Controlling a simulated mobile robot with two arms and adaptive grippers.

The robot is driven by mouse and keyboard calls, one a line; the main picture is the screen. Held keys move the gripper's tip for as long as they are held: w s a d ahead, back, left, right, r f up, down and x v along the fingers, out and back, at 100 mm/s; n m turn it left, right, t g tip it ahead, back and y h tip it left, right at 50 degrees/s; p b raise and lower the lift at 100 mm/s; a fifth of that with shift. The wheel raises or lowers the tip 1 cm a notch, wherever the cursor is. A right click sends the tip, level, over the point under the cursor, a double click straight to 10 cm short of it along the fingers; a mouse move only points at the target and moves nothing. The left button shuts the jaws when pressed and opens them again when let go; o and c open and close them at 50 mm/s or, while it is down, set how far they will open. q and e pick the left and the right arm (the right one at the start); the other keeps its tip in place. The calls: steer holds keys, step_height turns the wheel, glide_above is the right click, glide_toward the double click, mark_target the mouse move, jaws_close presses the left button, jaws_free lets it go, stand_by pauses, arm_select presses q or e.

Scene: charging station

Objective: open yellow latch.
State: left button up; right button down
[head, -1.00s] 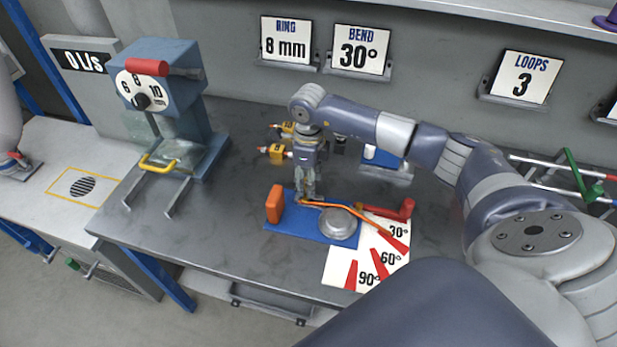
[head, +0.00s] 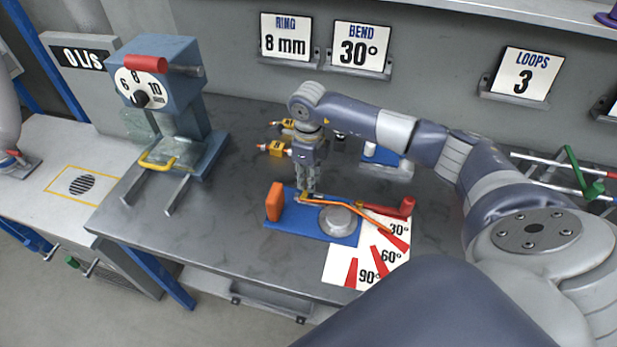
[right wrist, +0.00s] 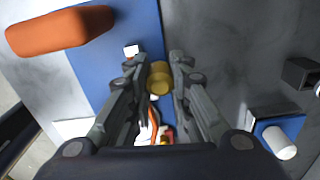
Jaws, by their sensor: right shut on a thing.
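The yellow latch (right wrist: 159,78) is a short round yellow piece on the blue bending plate (head: 284,224). In the right wrist view it sits between my right gripper's fingertips (right wrist: 162,68). In the head view my right gripper (head: 307,190) points down at the back edge of the plate, shut on the latch, whose yellow shows only as a small bit there. An orange rod (head: 352,207) runs from beside the fingers to the right, past a round grey post (head: 337,219). My left gripper is not in view.
An orange block (head: 274,202) stands on the plate's left end. A red handle (head: 398,209) and an angle card (head: 345,268) lie right and in front. A blue dial machine (head: 175,85) stands left. The table's front left is clear.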

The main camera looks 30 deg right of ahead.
steer(key=m, duration=0.3)
steer(key=shift+b, duration=0.4)
steer(key=m, duration=0.5)
steer(key=shift+b, duration=0.35)
steer(key=m, duration=0.3)
steer(key=shift+r+m, duration=0.1)
steer(key=shift+m, duration=2.2)
steer(key=c, duration=1.4)
jaws_free()
